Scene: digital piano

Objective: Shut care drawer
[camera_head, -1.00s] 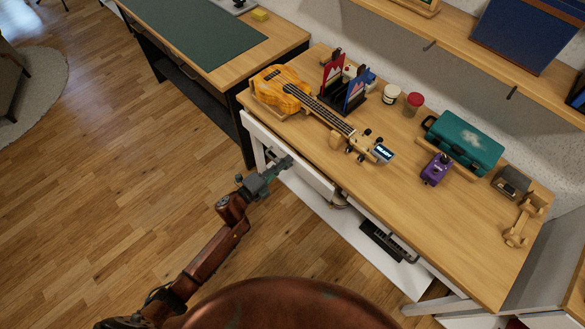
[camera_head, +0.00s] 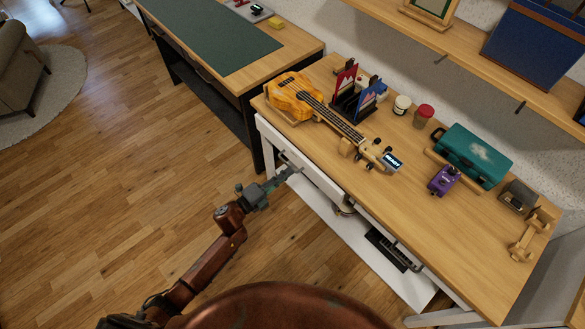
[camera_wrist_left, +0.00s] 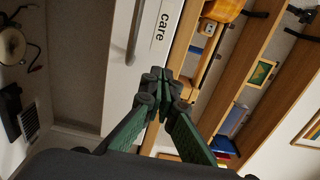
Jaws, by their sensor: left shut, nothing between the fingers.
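The care drawer (camera_head: 301,162) has a white front under the left part of the wooden desktop. In the left wrist view its front (camera_wrist_left: 157,55) bears a "care" label (camera_wrist_left: 162,27) and a bar handle (camera_wrist_left: 135,32). The front lies close along the desktop's edge; I cannot tell whether a small gap is left. My left gripper (camera_head: 294,171) is shut and empty, at the drawer front near the handle. Its fingertips (camera_wrist_left: 166,82) show over the lower end of the front in the wrist view; contact is unclear. My right gripper is not in view.
The desktop (camera_head: 440,235) holds a ukulele (camera_head: 297,95), a teal case (camera_head: 472,155), a purple pedal (camera_head: 443,180) and small jars. A green-matted desk (camera_head: 215,40) stands at the left. A white lower shelf (camera_head: 410,285) lies beneath. Open floor (camera_head: 110,180) is at the left.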

